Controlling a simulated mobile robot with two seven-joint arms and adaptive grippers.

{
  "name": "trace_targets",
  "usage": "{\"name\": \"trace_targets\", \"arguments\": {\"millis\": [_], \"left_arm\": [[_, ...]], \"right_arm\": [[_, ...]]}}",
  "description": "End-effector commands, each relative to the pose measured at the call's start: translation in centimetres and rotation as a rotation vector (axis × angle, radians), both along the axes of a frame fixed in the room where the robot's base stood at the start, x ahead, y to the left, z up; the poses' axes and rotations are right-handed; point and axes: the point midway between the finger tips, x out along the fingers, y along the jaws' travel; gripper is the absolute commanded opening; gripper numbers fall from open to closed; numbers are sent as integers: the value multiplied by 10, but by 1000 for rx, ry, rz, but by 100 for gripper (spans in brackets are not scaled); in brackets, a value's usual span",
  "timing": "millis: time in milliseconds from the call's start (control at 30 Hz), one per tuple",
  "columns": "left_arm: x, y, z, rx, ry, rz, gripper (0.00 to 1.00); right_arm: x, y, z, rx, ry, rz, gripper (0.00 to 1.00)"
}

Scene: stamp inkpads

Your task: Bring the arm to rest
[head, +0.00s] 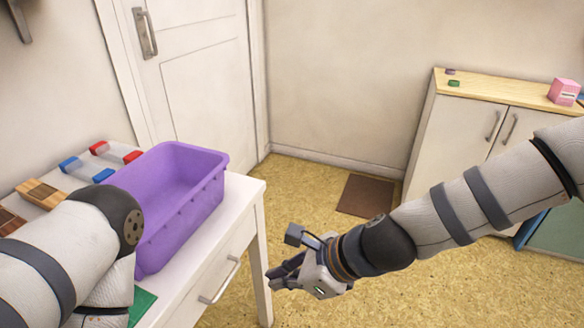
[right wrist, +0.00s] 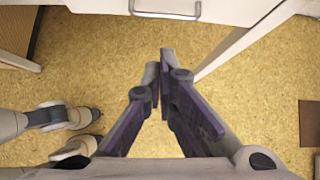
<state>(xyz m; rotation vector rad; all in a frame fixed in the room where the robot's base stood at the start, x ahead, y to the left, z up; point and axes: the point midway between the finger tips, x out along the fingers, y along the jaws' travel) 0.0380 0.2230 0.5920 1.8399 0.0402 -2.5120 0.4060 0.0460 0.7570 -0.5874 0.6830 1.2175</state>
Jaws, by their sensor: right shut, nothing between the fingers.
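My right arm reaches in from the right in the head view. Its gripper (head: 283,277) hangs over the floor, just right of the white table's front leg, and holds nothing. In the right wrist view the two fingers of the right gripper (right wrist: 160,62) come together at their tips, with bare floor beyond them. My left arm shows at the left of the head view, in front of the purple bin. Its gripper is outside the picture.
A purple bin (head: 212,192) stands on the white table (head: 243,203). A cabinet (head: 461,136) stands at the right, bearing a pink box (head: 563,92). A brown mat (head: 366,196) lies on open floor.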

Motion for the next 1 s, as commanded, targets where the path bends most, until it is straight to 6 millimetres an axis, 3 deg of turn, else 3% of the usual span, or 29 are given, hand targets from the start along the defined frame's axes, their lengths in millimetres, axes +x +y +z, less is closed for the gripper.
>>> {"name": "trace_targets", "arguments": {"millis": [100,233,300,400,500,633,1000], "left_arm": [[6,0,6,0,-19,0,66],[13,0,13,0,-44,1,66],[17,0,17,0,-58,2,66],[22,0,22,-1,-76,2,66],[25,0,25,0,-88,2,66],[27,0,27,-1,-94,2,66],[27,0,27,-1,-94,2,66]], "right_arm": [[-60,-41,-64,-197,-62,228,0],[-150,-113,-126,-422,-148,636,0],[-201,-154,-144,-501,-188,893,0],[-266,-207,-151,-548,-236,1249,0],[-313,-244,-145,-537,-274,1525,0],[-340,-266,-138,-508,-304,1707,0],[-343,-269,-137,-503,-310,1729,0]]}}
